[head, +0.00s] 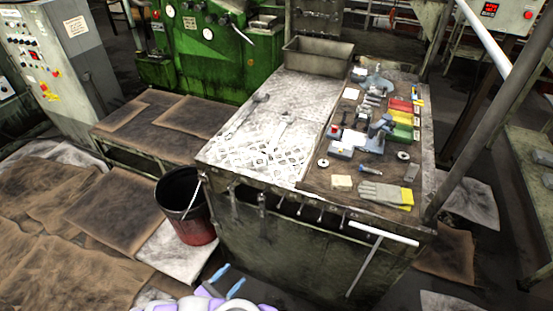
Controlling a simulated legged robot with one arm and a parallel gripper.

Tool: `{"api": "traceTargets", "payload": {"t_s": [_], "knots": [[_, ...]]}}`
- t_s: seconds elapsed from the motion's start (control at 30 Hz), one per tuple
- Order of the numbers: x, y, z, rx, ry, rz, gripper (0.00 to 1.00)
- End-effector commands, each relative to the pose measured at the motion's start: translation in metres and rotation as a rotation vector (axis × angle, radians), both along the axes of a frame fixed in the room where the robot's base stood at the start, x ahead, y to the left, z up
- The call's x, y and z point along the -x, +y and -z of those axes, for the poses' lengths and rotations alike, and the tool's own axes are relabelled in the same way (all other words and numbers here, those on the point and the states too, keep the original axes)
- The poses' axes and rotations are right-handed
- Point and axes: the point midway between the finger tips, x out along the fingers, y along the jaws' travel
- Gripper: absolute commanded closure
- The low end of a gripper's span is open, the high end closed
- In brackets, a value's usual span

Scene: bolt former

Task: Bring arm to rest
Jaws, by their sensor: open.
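My gripper (230,279) shows at the bottom edge of the head view, left of centre. Its two blue-tipped fingers are apart, with nothing seen between them. Part of my white and purple arm lies just below it, cut off by the frame edge. The gripper appears in front of the lower left part of the workbench (300,250), near the floor in the picture. Whether it touches anything cannot be told.
A black and red bucket (187,208) stands left of the bench. The bench top holds hammers, gloves (387,194), a vise and small parts. Wrenches hang on its front, beside a white handle (383,233). A low platform (160,130), control cabinet (62,65) and green machine (200,50) stand behind.

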Motion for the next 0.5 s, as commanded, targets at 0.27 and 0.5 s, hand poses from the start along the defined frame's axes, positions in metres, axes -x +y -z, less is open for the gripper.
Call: {"api": "traceTargets", "payload": {"t_s": [0.27,0.5], "knots": [[-0.052,-0.066,-0.09,-0.118,-0.081,0.296,0.41],[-0.064,-0.138,-0.157,-0.242,-0.139,0.56,0.41]]}}
